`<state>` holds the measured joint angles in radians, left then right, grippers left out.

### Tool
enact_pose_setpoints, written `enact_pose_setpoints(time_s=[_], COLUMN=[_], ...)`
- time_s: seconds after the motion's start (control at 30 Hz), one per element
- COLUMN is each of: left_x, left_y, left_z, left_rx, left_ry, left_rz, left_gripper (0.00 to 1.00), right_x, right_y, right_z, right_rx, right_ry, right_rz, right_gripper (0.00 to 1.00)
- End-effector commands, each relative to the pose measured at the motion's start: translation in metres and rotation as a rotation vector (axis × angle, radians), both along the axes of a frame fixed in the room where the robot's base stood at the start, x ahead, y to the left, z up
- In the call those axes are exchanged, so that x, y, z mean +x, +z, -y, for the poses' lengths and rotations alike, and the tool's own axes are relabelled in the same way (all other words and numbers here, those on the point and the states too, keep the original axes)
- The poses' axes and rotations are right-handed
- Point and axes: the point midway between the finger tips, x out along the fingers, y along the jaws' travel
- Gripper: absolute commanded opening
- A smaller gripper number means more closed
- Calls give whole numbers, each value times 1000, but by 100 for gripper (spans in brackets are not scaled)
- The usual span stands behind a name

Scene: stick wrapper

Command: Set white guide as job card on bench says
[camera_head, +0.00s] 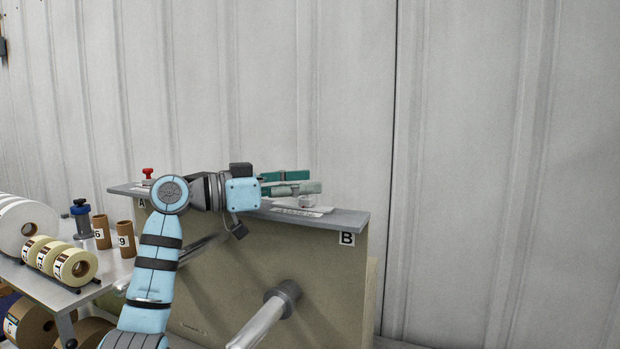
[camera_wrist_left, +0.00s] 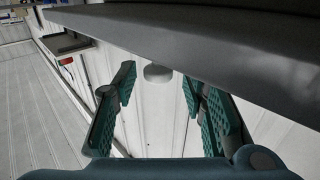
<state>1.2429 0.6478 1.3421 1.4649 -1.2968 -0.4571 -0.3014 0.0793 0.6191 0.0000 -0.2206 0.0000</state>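My left gripper (camera_head: 318,181) reaches over the top ledge of the machine, towards its B end, with its green fingers apart. In the left wrist view the open gripper (camera_wrist_left: 160,85) has a small whitish round knob (camera_wrist_left: 157,73) between and beyond its fingers, touching neither. In the head view a small white part (camera_head: 309,200), perhaps the white guide, shows just under the fingers, partly hidden by them. A white scale strip (camera_head: 300,211) lies on the ledge below it. I cannot make out a job card. My right gripper is not in view.
The ledge (camera_head: 345,218) carries an A label (camera_head: 142,203) and a B label (camera_head: 347,239). A red knob (camera_head: 148,174) stands near A. Tape rolls (camera_head: 75,267), brown tubes (camera_head: 125,238) and a blue-topped item (camera_head: 81,220) stand on the left bench. A grey roller (camera_head: 283,298) sticks out below.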

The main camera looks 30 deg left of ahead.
Motion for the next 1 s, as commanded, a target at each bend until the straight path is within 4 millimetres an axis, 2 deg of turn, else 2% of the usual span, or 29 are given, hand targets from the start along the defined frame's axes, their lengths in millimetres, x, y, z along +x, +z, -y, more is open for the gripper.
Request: enact_pose_setpoints(time_s=[0.13,0.4,0.47,0.67,0.9,1.0], left_x=[10,12,12,12,12,13], left_y=[0,-1,-1,-1,-1,0], left_z=[9,11,11,11,11,18], left_rx=[0,1,1,1,0,1], left_ry=[-1,2,1,1,1,0], left_rz=[0,0,0,-1,0,-1], left_gripper=[39,39,32,0,0,0], right_x=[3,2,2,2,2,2], right_y=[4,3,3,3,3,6], right_z=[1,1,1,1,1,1], right_rx=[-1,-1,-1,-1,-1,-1], right_ry=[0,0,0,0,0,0], right_rz=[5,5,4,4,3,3], right_gripper=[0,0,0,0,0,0])
